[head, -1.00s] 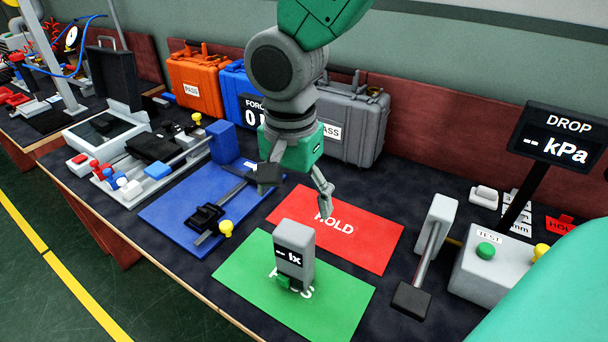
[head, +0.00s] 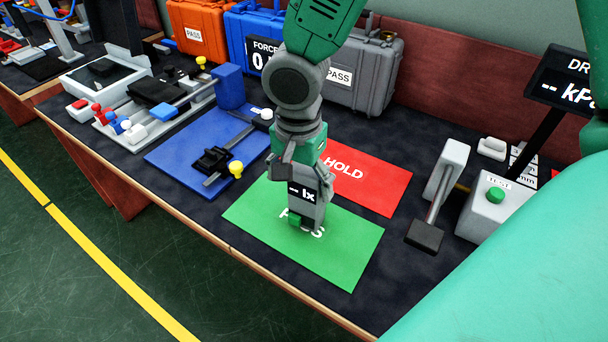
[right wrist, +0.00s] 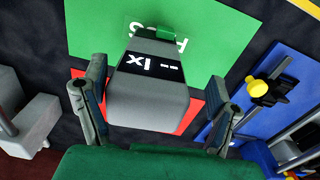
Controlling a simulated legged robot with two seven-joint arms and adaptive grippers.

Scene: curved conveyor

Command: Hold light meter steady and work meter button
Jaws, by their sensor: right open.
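The light meter (head: 308,214) is a grey upright block with a black display reading "-- lx". It stands on the green PASS mat (head: 345,245). Its green button (head: 295,221) is low on the front side; it also shows in the right wrist view (right wrist: 143,29). My right gripper (head: 300,178) is open, directly over the meter's top. In the right wrist view the meter (right wrist: 148,108) lies between the two spread fingers (right wrist: 148,98), with gaps on both sides. My left gripper is not in view.
The red HOLD mat (head: 375,180) lies behind the green one. A blue fixture plate (head: 180,165) with a yellow knob is to the left. A grey lever stand (head: 447,170) and TEST box (head: 480,215) are to the right. Cases line the back.

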